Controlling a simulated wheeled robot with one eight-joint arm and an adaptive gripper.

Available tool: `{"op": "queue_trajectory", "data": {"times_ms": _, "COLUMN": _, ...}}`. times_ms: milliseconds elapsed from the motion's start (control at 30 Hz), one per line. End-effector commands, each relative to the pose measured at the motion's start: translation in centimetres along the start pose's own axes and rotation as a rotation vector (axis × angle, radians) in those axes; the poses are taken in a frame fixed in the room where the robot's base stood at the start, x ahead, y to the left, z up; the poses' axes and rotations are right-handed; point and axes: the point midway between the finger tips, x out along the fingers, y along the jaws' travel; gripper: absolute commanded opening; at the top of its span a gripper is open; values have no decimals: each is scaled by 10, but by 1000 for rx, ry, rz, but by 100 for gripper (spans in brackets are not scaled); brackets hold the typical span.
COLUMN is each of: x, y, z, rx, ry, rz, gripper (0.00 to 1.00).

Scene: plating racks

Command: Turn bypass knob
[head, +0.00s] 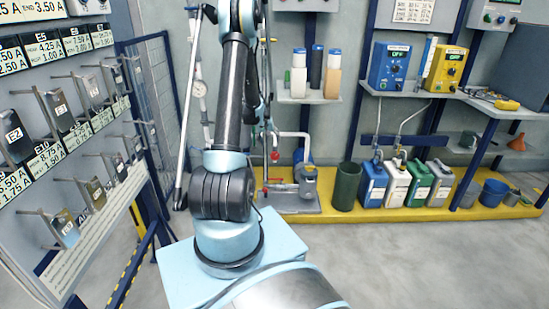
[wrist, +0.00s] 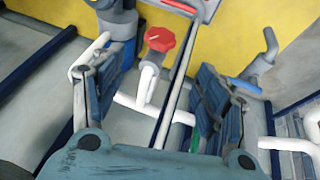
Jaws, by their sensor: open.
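A red knob (wrist: 160,40) with a pale mark on its face sits on white piping in the wrist view, at the upper middle. It lies ahead of my gripper (wrist: 155,66), between the lines of its two fingers and apart from both. My gripper is open, with nothing seen held between the fingers. In the head view, small red parts (head: 275,156) show on the pipe assembly behind my arm. I cannot tell which of them is the knob. My gripper is out of sight in that view.
The pump (head: 308,182) and piping stand on a low yellow platform. A green bin (head: 346,187) and several jugs (head: 373,185) stand to the right. A sample rack (head: 60,150) fills the left side. A thin grey rod (wrist: 176,85) crosses between my fingers. Open floor lies at front right.

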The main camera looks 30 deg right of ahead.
Motion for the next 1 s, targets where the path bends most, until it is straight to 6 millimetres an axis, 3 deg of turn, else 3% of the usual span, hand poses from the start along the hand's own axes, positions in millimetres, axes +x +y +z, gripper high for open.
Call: {"op": "queue_trajectory", "data": {"times_ms": 1000, "x": 132, "y": 0, "z": 0, "rx": 0, "ry": 0, "rz": 0, "gripper": 67}}
